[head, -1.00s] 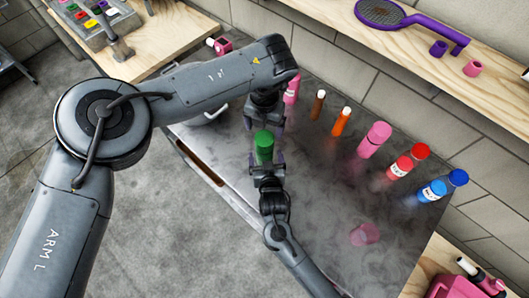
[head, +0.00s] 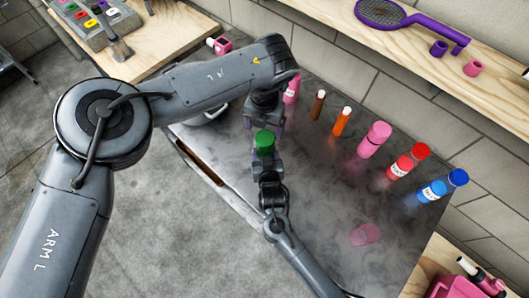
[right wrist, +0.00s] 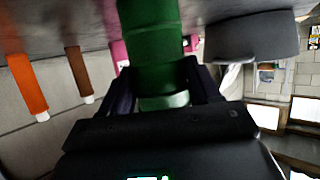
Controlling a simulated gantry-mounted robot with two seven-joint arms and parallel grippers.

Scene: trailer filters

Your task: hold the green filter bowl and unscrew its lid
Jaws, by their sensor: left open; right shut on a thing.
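The green filter bowl (head: 264,143) stands near the middle of the dark bench in the head view. My right gripper (head: 265,158) is shut on it from the near side. In the right wrist view the green bowl (right wrist: 152,45) sits between the two dark fingers of the right gripper (right wrist: 160,88), with a lighter green end toward the palm. The seam between lid and bowl is not clear. My left gripper (head: 265,124) is open, just behind and above the bowl, pointing down. Whether it touches the lid cannot be told.
On the bench, a pink bottle (head: 292,90), a brown tube (head: 317,106), an orange tube (head: 341,122), a large pink filter (head: 374,140), a red filter (head: 402,167) and a blue one (head: 433,190) stand right of the grippers. A pink cup (head: 364,234) is nearer. The bench's front right is mostly clear.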

